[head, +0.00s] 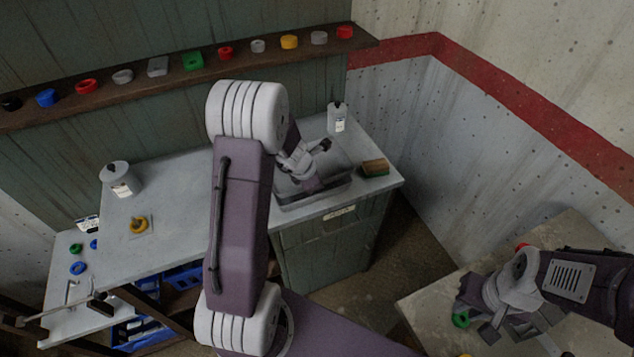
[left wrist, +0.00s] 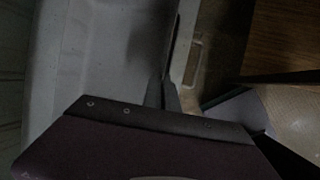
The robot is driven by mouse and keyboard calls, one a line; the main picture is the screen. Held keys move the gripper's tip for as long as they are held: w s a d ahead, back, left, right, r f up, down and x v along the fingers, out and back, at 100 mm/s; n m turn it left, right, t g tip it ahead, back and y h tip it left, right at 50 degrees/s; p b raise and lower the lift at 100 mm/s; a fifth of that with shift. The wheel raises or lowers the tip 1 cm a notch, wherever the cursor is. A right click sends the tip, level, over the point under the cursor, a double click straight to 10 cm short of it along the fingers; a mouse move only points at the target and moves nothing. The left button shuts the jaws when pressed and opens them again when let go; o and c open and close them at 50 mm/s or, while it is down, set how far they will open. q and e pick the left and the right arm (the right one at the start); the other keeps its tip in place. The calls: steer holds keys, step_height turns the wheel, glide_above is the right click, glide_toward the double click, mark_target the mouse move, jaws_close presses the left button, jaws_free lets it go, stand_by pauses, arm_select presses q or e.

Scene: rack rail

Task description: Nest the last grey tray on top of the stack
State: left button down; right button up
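A grey tray (head: 330,190) sits on the right end of the counter, with my left arm reaching over it. Whether it is one tray or several nested ones is hard to tell. My left gripper (head: 312,181) is low at the tray, its fingertips largely hidden in the head view. In the left wrist view the fingers (left wrist: 161,94) are close together at the thin rim of the grey tray (left wrist: 95,60) and appear shut on it. My right gripper (head: 512,326) is over the lower right table, its fingers apart and nothing seen between them.
A brown-and-green block (head: 375,168) lies right of the tray and a bottle (head: 337,117) stands behind it. A green ring (head: 460,320) lies by my right gripper. A shelf (head: 300,58) runs above.

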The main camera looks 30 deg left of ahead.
arm_select(q)
steer(key=shift+f+b, duration=1.05)
steer(key=c, duration=1.6)
jaws_free()
steer(key=shift+r, duration=0.1)
steer(key=shift+c, duration=0.7)
steer(key=shift+r, duration=0.1)
steer(key=p+v, duration=0.5)
steer(key=v, duration=0.1)
steer(key=shift+w+r, duration=0.2)
steer(key=shift+r, duration=0.3)
step_height(320, 180, up, 5)
steer(key=p, duration=0.4)
steer(key=shift+d+p, duration=0.1)
steer(key=shift+p, duration=0.3)
steer(key=shift+f, duration=0.1)
